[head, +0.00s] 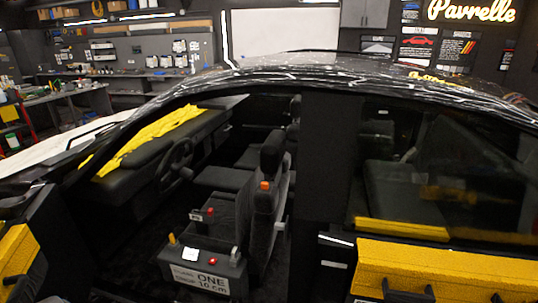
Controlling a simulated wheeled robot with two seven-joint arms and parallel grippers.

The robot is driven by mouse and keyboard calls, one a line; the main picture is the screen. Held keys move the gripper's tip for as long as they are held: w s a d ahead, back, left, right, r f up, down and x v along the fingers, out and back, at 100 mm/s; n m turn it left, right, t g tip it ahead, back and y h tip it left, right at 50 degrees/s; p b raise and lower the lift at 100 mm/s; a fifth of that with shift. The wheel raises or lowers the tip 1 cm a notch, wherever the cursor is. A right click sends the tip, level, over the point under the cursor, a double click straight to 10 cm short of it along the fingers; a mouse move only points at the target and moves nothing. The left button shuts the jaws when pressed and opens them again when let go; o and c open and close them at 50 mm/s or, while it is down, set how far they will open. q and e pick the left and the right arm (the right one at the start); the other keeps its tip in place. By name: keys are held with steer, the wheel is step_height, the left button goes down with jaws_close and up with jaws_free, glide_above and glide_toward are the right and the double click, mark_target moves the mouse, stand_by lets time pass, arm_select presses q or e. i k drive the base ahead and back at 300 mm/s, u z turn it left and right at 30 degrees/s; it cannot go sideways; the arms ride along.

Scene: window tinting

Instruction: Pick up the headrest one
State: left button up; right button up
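A dark headrest (272,151) tops the near front seat (262,215) inside the car, seen through the open near side. A small orange piece (264,185) sits on the seat back just below it. A black box (205,265) in front of the seat carries a white label (200,280) reading "ONE" and "16 cm". A small white piece (190,254) lies on the box, with red bits beside it. Neither of my grippers is in view.
The dark car roof (330,75) and a pillar (328,160) bound the opening. A steering wheel (175,163) stands left of the seat. Yellow cloth covers the dashboard (165,130); yellow panels flank the lower left (18,255) and lower right (440,270). Workbenches (75,93) stand behind.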

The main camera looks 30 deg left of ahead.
mark_target(271, 152)
steer(key=u, duration=1.05)
steer(key=i, duration=0.6)
steer(key=z, duration=1.1)
